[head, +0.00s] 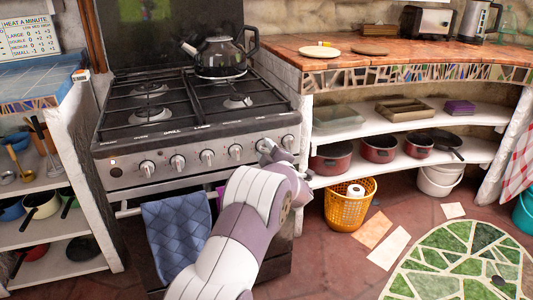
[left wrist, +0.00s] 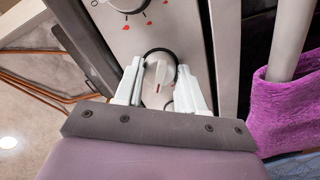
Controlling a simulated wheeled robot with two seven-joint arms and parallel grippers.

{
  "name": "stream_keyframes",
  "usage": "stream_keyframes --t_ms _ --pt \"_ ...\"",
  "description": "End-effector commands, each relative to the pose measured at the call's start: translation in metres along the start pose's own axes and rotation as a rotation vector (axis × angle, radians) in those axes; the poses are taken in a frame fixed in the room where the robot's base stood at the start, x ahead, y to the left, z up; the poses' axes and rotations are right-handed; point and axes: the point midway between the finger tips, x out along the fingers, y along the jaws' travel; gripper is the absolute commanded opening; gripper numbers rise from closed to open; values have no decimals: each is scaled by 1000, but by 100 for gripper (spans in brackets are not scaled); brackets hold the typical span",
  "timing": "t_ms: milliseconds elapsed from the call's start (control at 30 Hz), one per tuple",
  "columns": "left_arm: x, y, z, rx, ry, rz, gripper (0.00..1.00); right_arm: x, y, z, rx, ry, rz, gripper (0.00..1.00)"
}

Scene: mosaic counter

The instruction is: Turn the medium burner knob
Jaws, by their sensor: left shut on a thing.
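The stove (head: 190,130) has a front panel with a row of several silver knobs, among them one at the left end (head: 147,168) and one at the right end (head: 287,142). My left gripper (head: 266,149) is at the panel, just left of the right-end knob. In the left wrist view, its white fingers (left wrist: 160,92) are on both sides of a round silver knob (left wrist: 158,75) with a red pointer line, and are shut on it. In the head view my gripper largely hides this knob. I cannot read its burner label. My right gripper is not in view.
A black kettle (head: 220,55) stands on the back of the hob. A blue towel (head: 176,232) hangs on the oven front. A yellow basket (head: 349,205) stands on the floor right of my arm. In the left wrist view, purple cloth (left wrist: 286,105) is at the right.

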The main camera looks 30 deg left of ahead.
Motion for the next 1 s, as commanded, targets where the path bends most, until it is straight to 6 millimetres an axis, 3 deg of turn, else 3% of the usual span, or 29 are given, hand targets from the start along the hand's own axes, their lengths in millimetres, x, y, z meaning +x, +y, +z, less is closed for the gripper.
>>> stream_keyframes --t_ms 333,367,433,767,867,1000 --pt "0 -1 0 -1 -1 -2 9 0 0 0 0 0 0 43" --pt "0 -1 0 -1 -1 -2 43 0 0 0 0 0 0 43" --pt "0 -1 0 -1 -1 -1 65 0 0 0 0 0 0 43" --pt "-4 1 0 0 -1 -1 65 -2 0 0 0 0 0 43" --pt "-20 3 -1 1 -3 -1 65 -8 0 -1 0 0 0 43" --pt "-58 4 -2 2 -5 0 65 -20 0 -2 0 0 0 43"
